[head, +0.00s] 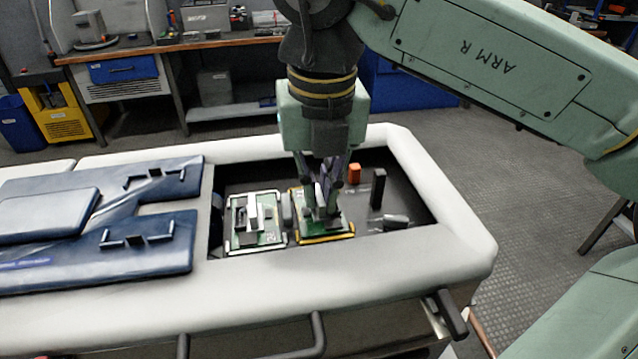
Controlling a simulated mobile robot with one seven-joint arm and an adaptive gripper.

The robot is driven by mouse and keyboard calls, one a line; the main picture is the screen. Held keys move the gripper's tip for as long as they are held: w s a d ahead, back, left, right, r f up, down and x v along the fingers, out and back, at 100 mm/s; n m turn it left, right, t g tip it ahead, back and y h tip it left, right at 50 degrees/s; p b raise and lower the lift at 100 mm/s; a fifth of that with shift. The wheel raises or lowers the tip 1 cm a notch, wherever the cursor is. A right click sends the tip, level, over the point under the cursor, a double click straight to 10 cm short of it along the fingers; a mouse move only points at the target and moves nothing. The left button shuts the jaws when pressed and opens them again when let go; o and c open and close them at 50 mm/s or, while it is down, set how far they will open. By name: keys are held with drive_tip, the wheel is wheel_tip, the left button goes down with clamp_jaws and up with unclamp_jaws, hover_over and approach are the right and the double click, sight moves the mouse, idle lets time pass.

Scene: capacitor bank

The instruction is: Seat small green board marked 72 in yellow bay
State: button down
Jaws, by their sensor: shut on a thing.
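A small green board (343,228) lies within the yellow-edged bay (328,241) in the open well of the white cabinet. My gripper (323,208) points down over this board, its fingers shut on the board's raised grey middle part. The fingers hide much of the board's centre, and its marking is too small to read. The board looks about level with the yellow frame; I cannot tell whether it touches the bay floor.
A second green board (268,235) with a grey handle sits in a pale-edged bay to the left. An orange block (354,173), a black post (378,188) and a grey part (396,221) stand to the right. Blue covers (95,255) lie on the cabinet's left. The white rim (440,235) surrounds the well.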

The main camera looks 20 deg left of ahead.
drive_tip(key=c, duration=1.7)
unclamp_jaws()
drive_tip(key=shift+o, duration=0.2)
wheel_tip(320, 180, up, 12)
drive_tip(key=s, duration=0.1)
drive_tip(key=shift+d, duration=0.35)
